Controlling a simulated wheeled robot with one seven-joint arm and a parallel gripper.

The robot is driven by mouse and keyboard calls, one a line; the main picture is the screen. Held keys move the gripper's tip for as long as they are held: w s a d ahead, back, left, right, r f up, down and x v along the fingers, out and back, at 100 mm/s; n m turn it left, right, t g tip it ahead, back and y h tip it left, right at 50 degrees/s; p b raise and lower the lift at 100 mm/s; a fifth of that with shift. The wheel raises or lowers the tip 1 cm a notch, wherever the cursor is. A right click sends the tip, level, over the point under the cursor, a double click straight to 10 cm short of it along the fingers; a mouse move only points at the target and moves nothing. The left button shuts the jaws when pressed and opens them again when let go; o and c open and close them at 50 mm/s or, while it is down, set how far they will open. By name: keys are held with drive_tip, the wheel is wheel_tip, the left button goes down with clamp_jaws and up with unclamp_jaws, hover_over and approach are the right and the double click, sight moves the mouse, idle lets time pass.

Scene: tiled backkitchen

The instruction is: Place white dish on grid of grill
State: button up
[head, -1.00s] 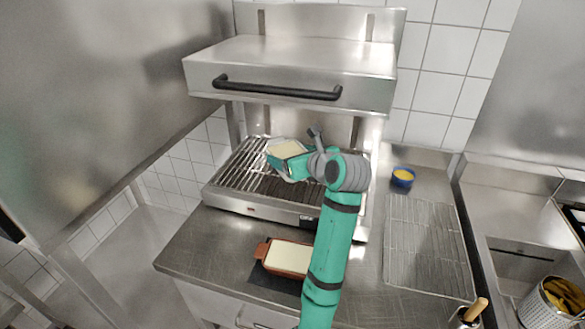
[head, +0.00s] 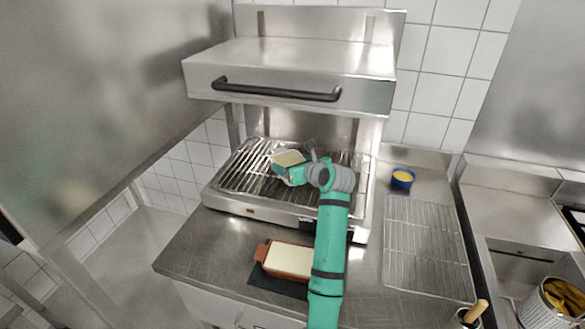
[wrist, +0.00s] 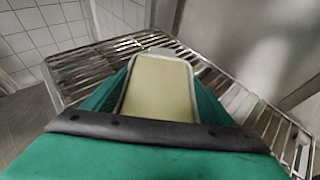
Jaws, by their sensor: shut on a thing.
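The white dish (head: 290,159) has a pale yellow filling and sits over the grid (head: 235,175) of the grill (head: 260,210). My gripper (head: 291,170) is shut on it. In the wrist view the dish (wrist: 158,88) lies between the green fingers, with its pale rim at the far end and the grid bars (wrist: 95,68) around it. I cannot tell whether the dish touches the grid or is just above it. Its near end is hidden by my gripper.
The grill's hood with a black handle (head: 280,90) hangs above the grid. A brown dish (head: 288,260) with pale filling stands on the counter in front. A wire rack (head: 425,245) and a blue bowl (head: 402,178) are at the right.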

drive_tip(key=shift+f, duration=0.7)
drive_tip(key=shift+f, duration=0.15)
drive_tip(key=o, duration=1.5)
drive_tip(key=shift+f, duration=0.1)
drive_tip(key=shift+s+r, duration=0.15)
drive_tip(key=shift+r, duration=0.05)
drive_tip(key=v, duration=1.1)
drive_tip(key=shift+s+d+r, duration=0.1)
drive_tip(key=shift+s+d, duration=0.15)
drive_tip(key=shift+s, duration=0.1)
